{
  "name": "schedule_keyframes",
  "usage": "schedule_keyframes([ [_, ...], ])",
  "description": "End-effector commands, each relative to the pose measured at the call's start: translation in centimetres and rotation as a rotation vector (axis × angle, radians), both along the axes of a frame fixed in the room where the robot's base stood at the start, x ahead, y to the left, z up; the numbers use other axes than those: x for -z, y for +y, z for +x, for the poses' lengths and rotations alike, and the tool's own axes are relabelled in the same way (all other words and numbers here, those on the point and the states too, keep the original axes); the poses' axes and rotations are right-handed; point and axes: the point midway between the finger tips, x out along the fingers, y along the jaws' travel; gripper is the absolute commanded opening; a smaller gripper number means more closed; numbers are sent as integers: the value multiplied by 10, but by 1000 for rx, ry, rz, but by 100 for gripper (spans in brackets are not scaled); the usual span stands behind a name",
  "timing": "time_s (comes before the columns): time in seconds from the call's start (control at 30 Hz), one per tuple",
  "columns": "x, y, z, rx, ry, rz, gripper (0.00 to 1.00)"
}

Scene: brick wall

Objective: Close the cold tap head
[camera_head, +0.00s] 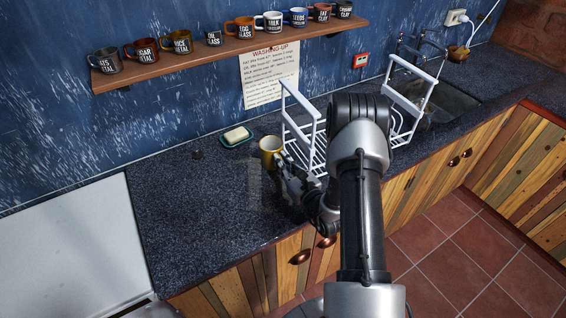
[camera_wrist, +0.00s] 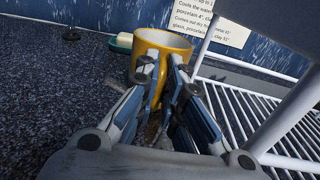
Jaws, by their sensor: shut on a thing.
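The taps (camera_head: 424,46) stand behind the sink (camera_head: 455,103) at the upper right of the head view. They are small there, and I cannot tell which head is the cold one or how it is turned. My gripper (camera_head: 279,165) is well to the left of them, at a yellow mug (camera_head: 268,146) on the counter. In the wrist view my gripper (camera_wrist: 163,70) is shut on the near side of the yellow mug (camera_wrist: 172,42), seemingly at its handle, which the fingers mostly hide. The mug is upright. The taps are not in the wrist view.
A white dish rack (camera_head: 289,90) stands right beside the mug, between my gripper and the sink. A soap dish (camera_head: 237,141) lies behind left. A shelf (camera_head: 240,47) with several labelled mugs hangs above.

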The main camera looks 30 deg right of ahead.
Motion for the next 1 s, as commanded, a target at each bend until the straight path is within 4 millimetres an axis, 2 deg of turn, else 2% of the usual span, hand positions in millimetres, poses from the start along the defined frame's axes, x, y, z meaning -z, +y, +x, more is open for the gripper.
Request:
schedule_keyframes([
  [0.03, 1, 0, 0, 1, 0, 0, 10],
  [0.3, 1, 0, 0, 0, 0, 0, 28],
  [0.7, -5, 0, 0, 0, 0, 0, 28],
  [0.87, -3, -2, -27, 4, 5, 4, 28],
  [1.0, -4, -4, -59, 6, 5, 5, 28],
])
